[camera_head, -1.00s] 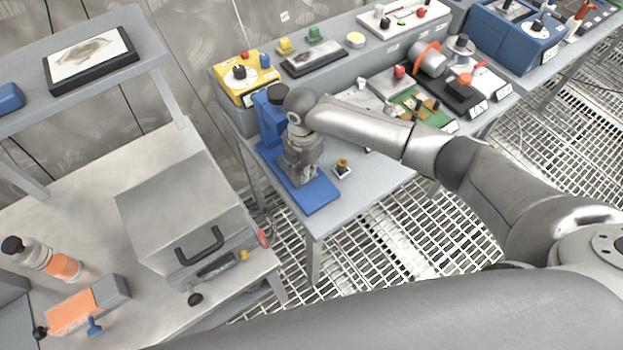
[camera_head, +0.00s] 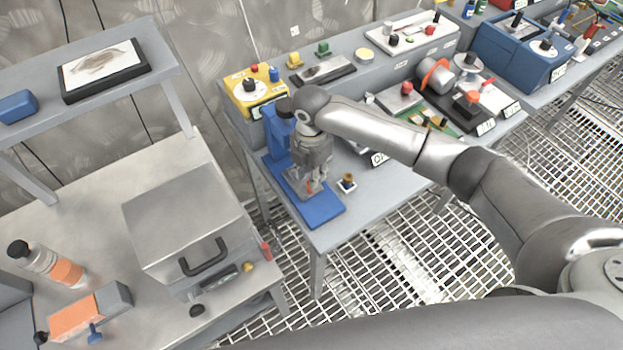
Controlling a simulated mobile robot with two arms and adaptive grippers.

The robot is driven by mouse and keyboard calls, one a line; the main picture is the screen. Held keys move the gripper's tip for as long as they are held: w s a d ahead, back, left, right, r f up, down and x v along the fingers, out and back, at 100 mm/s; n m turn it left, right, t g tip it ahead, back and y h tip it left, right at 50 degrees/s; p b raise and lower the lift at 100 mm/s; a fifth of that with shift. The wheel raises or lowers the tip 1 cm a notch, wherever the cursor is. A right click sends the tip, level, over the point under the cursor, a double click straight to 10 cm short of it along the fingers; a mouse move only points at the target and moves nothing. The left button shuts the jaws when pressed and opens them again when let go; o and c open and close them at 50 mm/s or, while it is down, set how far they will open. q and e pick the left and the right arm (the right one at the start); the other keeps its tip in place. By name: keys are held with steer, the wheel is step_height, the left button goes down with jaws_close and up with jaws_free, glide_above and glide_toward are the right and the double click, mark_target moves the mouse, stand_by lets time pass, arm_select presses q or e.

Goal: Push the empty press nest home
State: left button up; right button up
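The blue press (camera_head: 275,135) stands at the left end of the grey bench, its blue base plate (camera_head: 321,209) reaching toward the front edge. A small grey part (camera_head: 294,184), which looks like the press nest, shows on the base beside my fingers; most of it is hidden by my gripper. My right gripper (camera_head: 313,189) points down over the base, in front of the press column. Its fingers look close together, but whether they are shut or touch the nest is unclear. A small red spot shows by the fingertips. My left gripper is out of view.
A small dark-and-gold part on a white pad (camera_head: 347,183) sits close right of the base. A yellow box (camera_head: 254,92) stands behind the press. A grey case with a handle (camera_head: 187,222) is on the left table. The bench's front strip is mostly clear.

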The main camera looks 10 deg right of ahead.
step_height(320, 180, up, 8)
steer(key=shift+d, duration=0.1)
